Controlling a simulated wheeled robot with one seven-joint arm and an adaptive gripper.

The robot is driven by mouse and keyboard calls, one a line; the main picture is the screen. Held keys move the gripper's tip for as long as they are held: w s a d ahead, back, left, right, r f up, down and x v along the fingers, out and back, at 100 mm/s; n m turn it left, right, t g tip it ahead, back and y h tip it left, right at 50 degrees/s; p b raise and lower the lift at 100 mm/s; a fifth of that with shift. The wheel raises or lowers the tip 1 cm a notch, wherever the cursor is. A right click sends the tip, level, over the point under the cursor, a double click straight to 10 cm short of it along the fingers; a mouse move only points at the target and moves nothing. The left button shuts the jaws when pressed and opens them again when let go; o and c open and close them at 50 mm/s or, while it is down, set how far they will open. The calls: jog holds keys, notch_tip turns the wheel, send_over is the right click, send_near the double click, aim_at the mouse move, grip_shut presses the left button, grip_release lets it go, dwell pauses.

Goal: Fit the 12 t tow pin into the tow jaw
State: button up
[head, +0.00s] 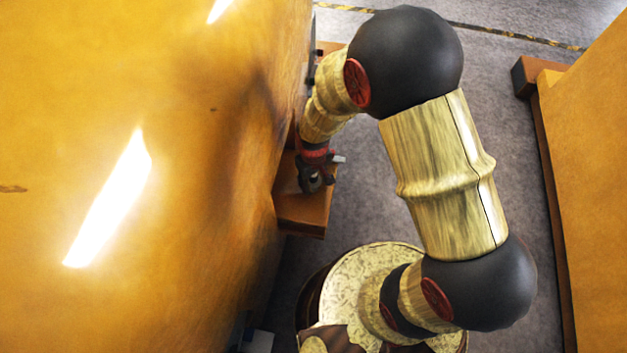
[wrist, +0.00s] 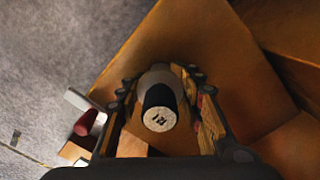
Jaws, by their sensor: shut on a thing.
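The tow pin (wrist: 158,96) is a short cylinder, dark near its pale end face, which bears a mark that reads like "12t". My gripper (wrist: 162,84) is shut on it, with one finger on each side. In the head view my gripper (head: 313,182) is low beside the large casting, over an orange-brown ledge (head: 303,213). That ledge, which looks like the tow jaw, also fills the area beyond the pin in the wrist view (wrist: 185,35). The pin's far end is hidden, so I cannot tell whether it is in a hole.
A large glossy yellow casting (head: 130,110) fills the left. Another yellow casting (head: 595,150) stands at the right edge. A red cylinder (wrist: 86,122) and a pale bar (wrist: 84,102) sit left of my gripper.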

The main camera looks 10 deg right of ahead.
jog(key=shift+w+f+b, duration=0.1)
jog(key=shift+f+b, duration=0.2)
jog(key=shift+f, duration=0.15)
jog(key=o, duration=1.3)
jog(key=shift+o, duration=0.7)
jog(key=shift+f, duration=0.1)
notch_tip(320, 180, up, 12)
jog(key=shift+r, duration=0.1)
